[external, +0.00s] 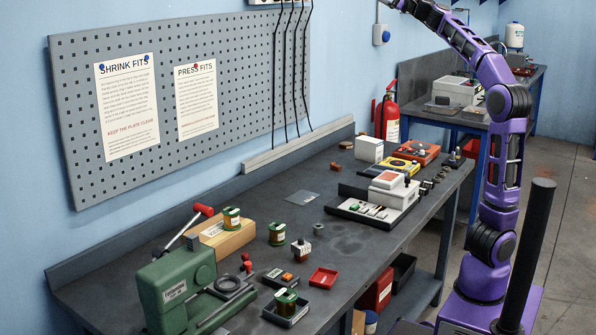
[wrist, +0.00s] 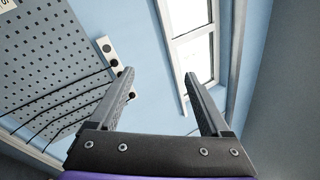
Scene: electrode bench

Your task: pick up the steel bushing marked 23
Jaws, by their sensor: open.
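A small grey metal cylinder (external: 318,229), which looks like a bushing, stands on the dark workbench (external: 262,225) near its middle. Several small metal rings or cylinders (external: 427,186) sit farther back near the bench's right edge. No number 23 is readable on any of them, so I cannot tell which one is marked so. My gripper (wrist: 159,77) is open and empty in the wrist view, pointing at the upper wall and window, far from the bench. In the external view my arm rises past the top edge and the fingers are not clearly seen.
A green press (external: 176,290) stands at the near left end. Copper coils (external: 277,234), a red tray (external: 323,278) and a grey flat plate (external: 302,197) lie around the bushing-like cylinder. A white-topped device (external: 393,190) stands behind it. A pegboard (external: 240,80) hangs behind the bench.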

